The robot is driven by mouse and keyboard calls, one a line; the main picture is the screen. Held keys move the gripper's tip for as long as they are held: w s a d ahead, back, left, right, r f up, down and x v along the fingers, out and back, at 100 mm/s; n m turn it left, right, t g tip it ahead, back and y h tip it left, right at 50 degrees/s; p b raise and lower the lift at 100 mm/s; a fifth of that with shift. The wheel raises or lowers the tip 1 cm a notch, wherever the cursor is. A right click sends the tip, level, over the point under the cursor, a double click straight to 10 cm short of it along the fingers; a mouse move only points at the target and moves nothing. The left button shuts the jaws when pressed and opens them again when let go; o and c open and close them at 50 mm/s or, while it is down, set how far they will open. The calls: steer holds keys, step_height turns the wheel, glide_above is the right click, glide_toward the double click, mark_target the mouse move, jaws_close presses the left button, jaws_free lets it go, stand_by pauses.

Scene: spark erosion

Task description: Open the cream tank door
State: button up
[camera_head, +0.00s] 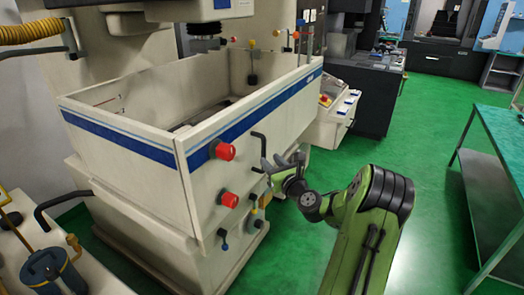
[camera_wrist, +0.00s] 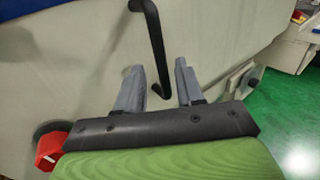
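The cream tank door (camera_head: 262,118) is the front panel of the machine's tank, with a blue stripe along it; it stands upright. A black bar handle (camera_head: 259,146) is fixed to its face. In the wrist view the handle (camera_wrist: 154,45) runs down to just ahead of the fingertips. My gripper (camera_head: 277,161) is at the end of my green arm, close in front of the door, below and right of the handle. In the wrist view my gripper (camera_wrist: 158,78) has its two grey fingers apart with nothing held between them. Whether the fingertips touch the handle I cannot tell.
Red knobs (camera_head: 226,151) stick out at the tank's front corner, and one red knob (camera_wrist: 50,150) is left of my gripper in the wrist view. A control panel (camera_head: 338,108) stands beyond the door. A green-topped table (camera_head: 506,140) is at right, with open green floor between.

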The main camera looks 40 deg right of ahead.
mark_target(265, 155)
steer(key=p+x, duration=0.1)
steer(key=x, duration=0.5)
jaws_close()
